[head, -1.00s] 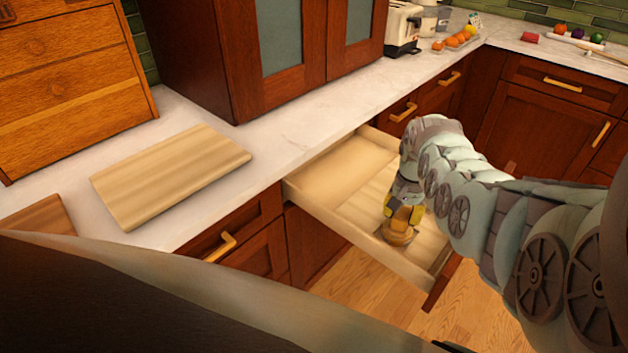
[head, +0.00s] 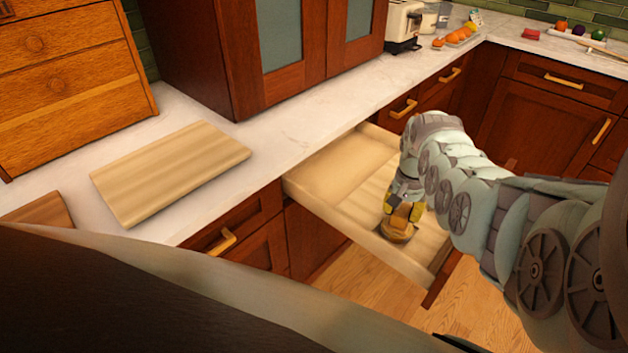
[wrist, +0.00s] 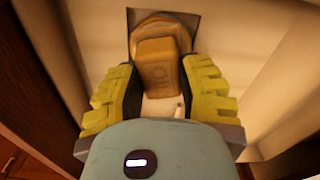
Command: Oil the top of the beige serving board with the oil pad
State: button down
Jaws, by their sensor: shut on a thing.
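The beige serving board (head: 170,172) lies flat on the white counter at the left in the head view, its top bare. My gripper (head: 404,212) is over the open drawer, well to the right of the board and pointing down. It is shut on the oil pad (head: 397,231), a tan-brown block with a wider base. In the wrist view the pad (wrist: 158,62) shows between the yellow fingers of my gripper (wrist: 160,95). I cannot tell whether the pad touches the drawer floor.
The open wooden drawer (head: 322,216) juts out below the counter. A darker board (head: 42,212) lies at the left counter edge. A wooden drawer chest (head: 75,85) and a glass-fronted cabinet (head: 250,50) stand behind. A toaster (head: 402,25) and oranges (head: 460,36) are farther back.

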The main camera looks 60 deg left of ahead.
aim_at(402, 211)
jog(key=shift+r+p, duration=2.5)
jog(key=shift+r, duration=0.9)
